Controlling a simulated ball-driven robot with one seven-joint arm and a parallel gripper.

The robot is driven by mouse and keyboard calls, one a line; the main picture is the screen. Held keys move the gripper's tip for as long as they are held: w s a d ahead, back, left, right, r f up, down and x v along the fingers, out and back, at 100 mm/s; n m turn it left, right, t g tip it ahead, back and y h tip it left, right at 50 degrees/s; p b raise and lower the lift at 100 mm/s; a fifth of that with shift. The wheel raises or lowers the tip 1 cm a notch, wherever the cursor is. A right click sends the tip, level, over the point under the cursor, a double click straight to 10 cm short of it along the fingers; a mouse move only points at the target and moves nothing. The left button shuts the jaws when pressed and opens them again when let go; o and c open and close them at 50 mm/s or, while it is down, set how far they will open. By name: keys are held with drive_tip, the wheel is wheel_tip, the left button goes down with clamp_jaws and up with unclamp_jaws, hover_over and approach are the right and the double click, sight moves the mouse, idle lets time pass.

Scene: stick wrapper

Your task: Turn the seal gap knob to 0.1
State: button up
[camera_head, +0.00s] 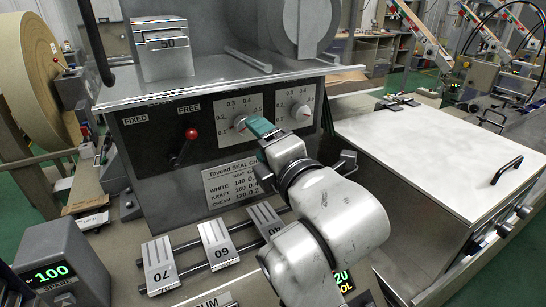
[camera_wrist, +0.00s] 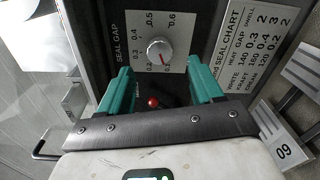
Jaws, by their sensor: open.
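The seal gap knob (camera_wrist: 157,48) is a round silver knob on a white scale plate labelled SEAL GAP in the wrist view. A small red mark on it points toward the low end of the scale; the exact value is too small to read. In the head view the left dial (camera_head: 239,123) on the dark panel is partly covered by my gripper (camera_head: 258,128). My gripper (camera_wrist: 159,68) has two teal fingers, spread apart and empty. The fingertips are near the knob, one on each side in the wrist picture; contact cannot be told.
A red-tipped lever (camera_head: 191,134) stands left of the dial, between FIXED and FREE; its ball shows between my fingers in the wrist view (camera_wrist: 153,102). A second dial (camera_head: 301,111) is right. Numbered blocks (camera_head: 218,246) lie below. A white-topped box (camera_head: 440,150) stands right.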

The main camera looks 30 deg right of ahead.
drive_tip(key=shift+s+b, duration=0.3)
drive_tip(key=shift+s, duration=1.95)
